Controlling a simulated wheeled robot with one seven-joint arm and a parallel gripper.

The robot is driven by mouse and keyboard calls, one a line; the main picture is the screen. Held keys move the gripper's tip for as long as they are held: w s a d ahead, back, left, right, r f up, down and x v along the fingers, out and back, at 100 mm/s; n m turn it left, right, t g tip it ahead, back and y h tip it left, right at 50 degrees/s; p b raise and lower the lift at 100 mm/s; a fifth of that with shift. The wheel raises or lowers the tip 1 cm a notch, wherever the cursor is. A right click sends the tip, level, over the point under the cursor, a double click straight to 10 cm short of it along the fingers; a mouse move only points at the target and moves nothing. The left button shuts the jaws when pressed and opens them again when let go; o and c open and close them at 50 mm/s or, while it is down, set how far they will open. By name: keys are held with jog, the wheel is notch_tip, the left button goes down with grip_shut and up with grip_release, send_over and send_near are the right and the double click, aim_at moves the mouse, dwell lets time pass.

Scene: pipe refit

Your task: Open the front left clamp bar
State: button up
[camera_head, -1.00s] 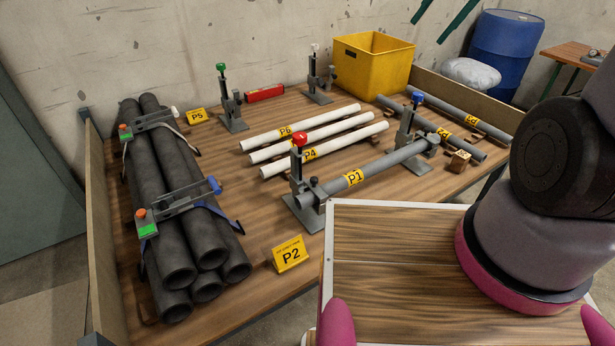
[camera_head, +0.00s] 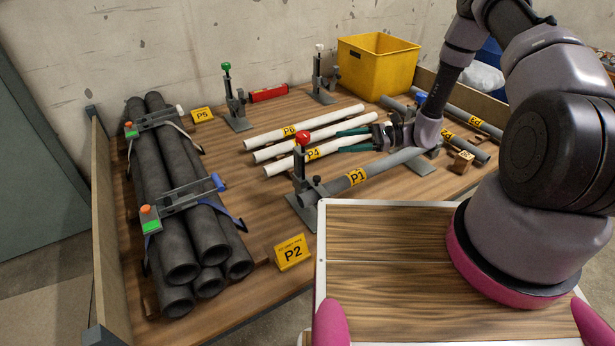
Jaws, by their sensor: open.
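The front left clamp (camera_head: 303,175) has a grey upright topped by a red knob (camera_head: 303,138). It stands on a base plate on the wooden bench, at the left end of the grey pipe P1 (camera_head: 378,172). Its small bar beside the upright sits at the pipe's end; I cannot tell whether it is closed. My gripper (camera_head: 339,142) is open and empty, its two dark green fingers pointing left towards the red knob, a short gap to the right of it. It hangs over the pipe P1 and the white pipe P4 (camera_head: 291,164). My arm partly hides the right-hand clamp.
A strapped stack of dark pipes (camera_head: 203,232) lies at the left. Green-knobbed (camera_head: 229,92) and white-knobbed (camera_head: 319,75) clamps stand behind the white pipes. A yellow bin (camera_head: 375,68) stands at the back. A P2 sign (camera_head: 291,252) is at the front edge.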

aim_at(318, 186)
jog(key=s+a+f+m+t+y, duration=0.1)
jog(key=s+f+m+t, duration=0.15)
jog(key=f, duration=0.35)
jog(key=s+f+m+t, duration=0.1)
jog(key=f+m+t, duration=0.15)
jog(key=f, duration=0.45)
jog(key=x, duration=1.1)
jog(key=shift+f, duration=0.15)
grip_shut()
jog(key=shift+d, duration=0.1)
